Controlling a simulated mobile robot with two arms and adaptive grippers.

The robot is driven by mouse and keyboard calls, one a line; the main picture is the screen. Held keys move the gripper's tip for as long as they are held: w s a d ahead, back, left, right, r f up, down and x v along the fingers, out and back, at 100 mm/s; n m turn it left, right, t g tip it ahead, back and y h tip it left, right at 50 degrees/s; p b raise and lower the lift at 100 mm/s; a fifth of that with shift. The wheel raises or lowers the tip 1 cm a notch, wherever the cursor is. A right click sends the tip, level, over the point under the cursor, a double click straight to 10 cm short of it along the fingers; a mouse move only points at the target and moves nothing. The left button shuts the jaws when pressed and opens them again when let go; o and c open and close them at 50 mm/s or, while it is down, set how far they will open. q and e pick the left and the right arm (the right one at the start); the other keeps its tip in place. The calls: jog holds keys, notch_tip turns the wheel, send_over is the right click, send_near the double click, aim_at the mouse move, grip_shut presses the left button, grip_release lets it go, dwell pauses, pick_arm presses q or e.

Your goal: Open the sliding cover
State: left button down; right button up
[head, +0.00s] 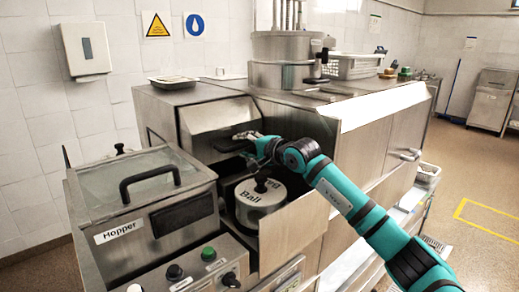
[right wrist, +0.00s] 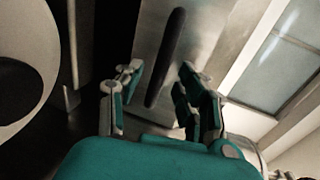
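A steel cover panel (head: 215,115) is set in the front of the metal machine, above a dark opening. A dark handle (head: 228,147) shows at its lower edge, partly hidden by my right gripper (head: 248,139). In the right wrist view, a long black bar handle (right wrist: 170,50) on a steel surface (right wrist: 205,35) lies ahead, between the spread fingers of my right gripper (right wrist: 159,76). The fingers stand apart, with gaps to the bar on both sides. My left gripper is not in view.
A lidded metal pot (head: 262,200) labelled "Ball" sits in the recess below my right gripper. The hopper lid (head: 140,180) with a black handle is at the left. A control panel (head: 190,270) with knobs is in front. The floor (head: 475,185) at the right is clear.

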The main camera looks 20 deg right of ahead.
jog(key=v, duration=0.9)
jog(key=shift+s+f, duration=0.1)
jog(key=shift+f, duration=0.05)
